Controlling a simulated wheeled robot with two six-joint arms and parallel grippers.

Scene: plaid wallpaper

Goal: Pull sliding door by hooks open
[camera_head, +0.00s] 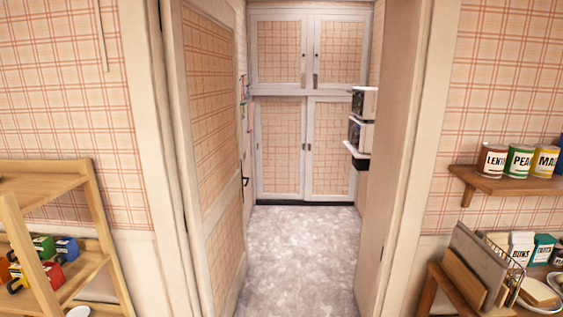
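A plaid-panelled door (214,120) with a pale frame stands at the left side of the open doorway, seen at a steep angle. I cannot tell whether it is the sliding door. Beyond its far edge, small coloured items (243,88) hang on the left wall, and a small black hook or handle (245,182) sits lower down. They are too small to make out clearly. At the back, a tall plaid-fronted cabinet (305,100) has its doors shut, with small dark handles near the middle. Neither of my grippers is in view.
The grey floor (297,250) through the doorway is clear. White shelves with appliances (362,118) jut from the right wall. A wooden rack (88,215) with toys stands at left. A can shelf (510,184) and a cluttered wooden stand (430,290) are at right.

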